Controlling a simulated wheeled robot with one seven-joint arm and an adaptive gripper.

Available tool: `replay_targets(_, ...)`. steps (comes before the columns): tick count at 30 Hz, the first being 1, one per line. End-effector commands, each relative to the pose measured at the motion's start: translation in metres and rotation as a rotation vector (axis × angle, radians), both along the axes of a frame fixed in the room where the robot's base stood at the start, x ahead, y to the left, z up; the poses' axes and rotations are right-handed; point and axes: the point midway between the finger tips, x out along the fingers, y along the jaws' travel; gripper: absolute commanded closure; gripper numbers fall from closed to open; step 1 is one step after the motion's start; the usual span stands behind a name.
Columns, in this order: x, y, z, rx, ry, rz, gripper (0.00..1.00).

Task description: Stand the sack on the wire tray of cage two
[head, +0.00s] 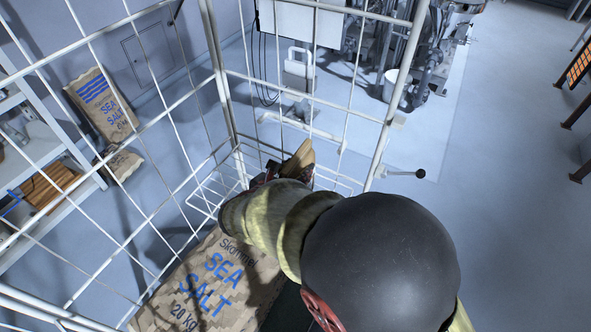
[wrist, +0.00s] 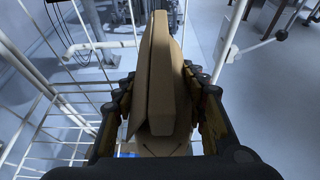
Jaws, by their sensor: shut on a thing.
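My gripper (head: 272,176) is shut on a plain brown paper sack (head: 299,157), mostly hidden behind my arm in the head view. In the wrist view the sack (wrist: 168,85) stands between both fingers of my gripper (wrist: 160,95), its folded edge toward the camera. A white wire cage (head: 221,85) surrounds my arm on the left and far side. A wire tray (head: 208,190) shows low in its far corner, beside and partly behind my gripper. I cannot tell whether the sack touches the tray. No cage number is visible.
A large patterned sea salt sack (head: 205,285) is close below my arm. Beyond the left mesh, another salt sack (head: 103,106) leans near a shelf (head: 48,205). A black-knobbed lever (head: 405,173) sticks out right of the cage. Open floor (head: 510,130) lies to the right.

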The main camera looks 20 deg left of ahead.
Motion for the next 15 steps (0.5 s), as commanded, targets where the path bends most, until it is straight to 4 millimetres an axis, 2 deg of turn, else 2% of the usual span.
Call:
replay_targets(2, 0.005, 0.002, 0.000, 0.005, -0.008, -0.001, 1.00)
replay_targets(9, 0.008, 0.003, -0.028, 0.004, -0.007, -0.001, 1.00)
replay_targets(15, 0.008, 0.003, -0.032, 0.008, -0.009, 0.000, 1.00)
